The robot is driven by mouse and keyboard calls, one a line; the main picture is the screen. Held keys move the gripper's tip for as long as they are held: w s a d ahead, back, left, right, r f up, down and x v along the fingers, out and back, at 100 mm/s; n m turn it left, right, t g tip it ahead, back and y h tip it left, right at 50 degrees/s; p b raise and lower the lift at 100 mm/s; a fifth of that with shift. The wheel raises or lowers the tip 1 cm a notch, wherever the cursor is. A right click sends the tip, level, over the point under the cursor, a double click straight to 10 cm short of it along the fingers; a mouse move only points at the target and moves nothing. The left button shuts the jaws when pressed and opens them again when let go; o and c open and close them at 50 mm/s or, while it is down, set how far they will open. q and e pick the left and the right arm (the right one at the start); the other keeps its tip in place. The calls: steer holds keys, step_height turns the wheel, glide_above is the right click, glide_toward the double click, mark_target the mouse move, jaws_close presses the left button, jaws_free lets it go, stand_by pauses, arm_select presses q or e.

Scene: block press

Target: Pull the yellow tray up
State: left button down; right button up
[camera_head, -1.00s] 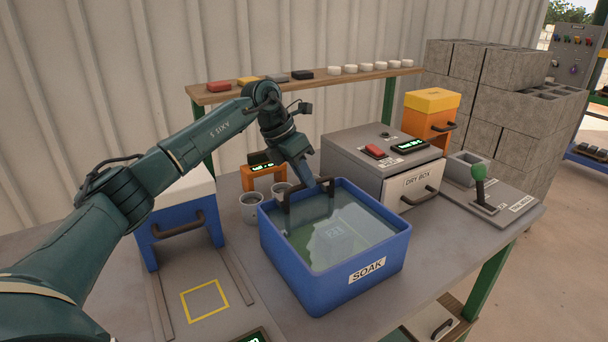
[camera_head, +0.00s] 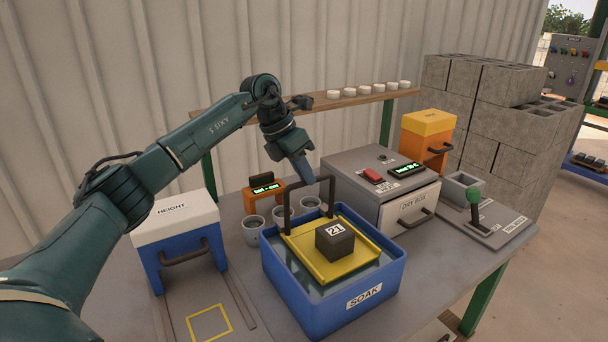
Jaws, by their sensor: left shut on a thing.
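The yellow tray (camera_head: 310,262) is up at the top of the blue SOAK tub (camera_head: 318,302), slightly tilted in the picture, with water around its edges. A dark block (camera_head: 336,247) marked 21 sits on the tray. A tall dark handle (camera_head: 288,207) rises from the tray's back left side. My right gripper is not in view.
Several grey cups (camera_head: 254,231) stand left of and behind the tub. The DRY BOX (camera_head: 405,207) stands close on its right. A blue and white HEIGHT unit (camera_head: 180,235) is at left.

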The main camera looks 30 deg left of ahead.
arm_select(q)
steer(key=c, duration=1.5)
jaws_free()
steer(key=shift+f, duration=0.1)
steer(key=shift+o, duration=0.2)
steer(key=b+v, duration=0.1)
steer(key=v, duration=1.2)
